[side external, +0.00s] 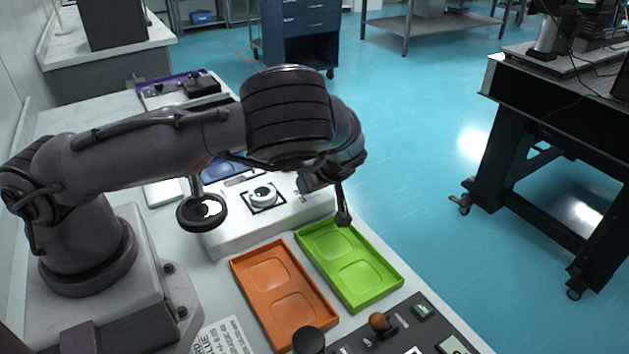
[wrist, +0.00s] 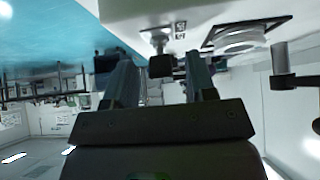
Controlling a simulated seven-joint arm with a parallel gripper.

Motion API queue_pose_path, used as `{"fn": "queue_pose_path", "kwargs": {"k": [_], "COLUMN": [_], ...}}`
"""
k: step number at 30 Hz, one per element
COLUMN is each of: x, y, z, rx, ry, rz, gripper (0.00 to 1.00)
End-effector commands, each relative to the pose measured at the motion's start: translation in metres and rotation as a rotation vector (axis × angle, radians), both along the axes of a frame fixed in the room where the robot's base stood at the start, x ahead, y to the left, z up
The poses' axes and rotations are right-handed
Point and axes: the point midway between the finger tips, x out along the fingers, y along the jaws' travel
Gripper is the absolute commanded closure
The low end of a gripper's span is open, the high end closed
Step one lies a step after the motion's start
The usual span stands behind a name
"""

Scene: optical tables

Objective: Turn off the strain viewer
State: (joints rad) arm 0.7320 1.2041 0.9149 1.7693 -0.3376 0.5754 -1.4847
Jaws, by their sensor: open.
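The strain viewer appears to be the white box (side external: 262,228) on the bench, with a round white stage (side external: 264,194) on top and a dark ring-shaped lens (side external: 202,212) over its left part. In the wrist view, the stage (wrist: 240,38) and a dark cylindrical part (wrist: 295,80) show at right. A small dark knob (wrist: 161,65) sticks out of the box face, beside a small dark plate (wrist: 180,28). My gripper (side external: 343,217) is at the box's right end, above the green tray. In the wrist view its open fingers (wrist: 160,60) stand either side of the knob; contact is not visible.
A green tray (side external: 388,270) and an orange tray (side external: 240,268) lie in front of the box. A dark control panel (side external: 440,302) is at the bench's front. A purple-edged device (side external: 180,82) stands behind my arm. Open blue floor (side external: 430,140) lies to the right.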

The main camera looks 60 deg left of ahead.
Motion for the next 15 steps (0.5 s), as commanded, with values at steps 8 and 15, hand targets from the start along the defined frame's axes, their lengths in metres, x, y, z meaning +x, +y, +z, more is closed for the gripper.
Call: {"fn": "queue_pose_path", "kwargs": {"k": [8, 15], "x": [0.001, 0.000], "y": [-0.035, -0.064], "z": [0.043, 0.080], "rx": [-0.002, -0.002], "ry": [-0.005, -0.004], "rz": [-0.005, -0.003], "gripper": [0.49, 0.49]}}
